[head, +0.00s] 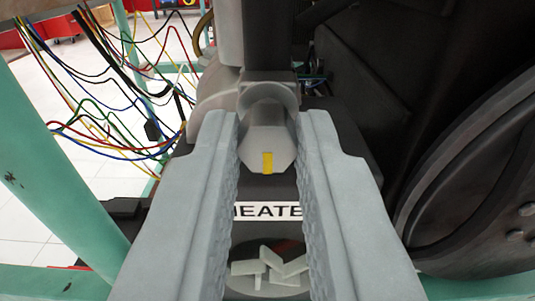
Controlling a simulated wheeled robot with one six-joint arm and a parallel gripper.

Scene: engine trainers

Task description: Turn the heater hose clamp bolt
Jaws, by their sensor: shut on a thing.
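The heater hose clamp bolt (262,137) is a grey faceted head with a yellow mark on its near side. It sits in front of a round grey collar at the upper middle of the head view. My gripper (266,135) points away from me, with one finger on each side of the bolt head. Its textured inner pads are shut on the bolt near the fingertips. A white label reading "HEATE" (267,211) lies below the bolt, its ends hidden by the fingers.
Coloured wires (110,95) hang loose at the left. A green frame post (60,180) stands at the left edge. A large dark wheel (480,180) fills the right side. Several pale flat pieces (272,266) lie in a dark recess between the fingers.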

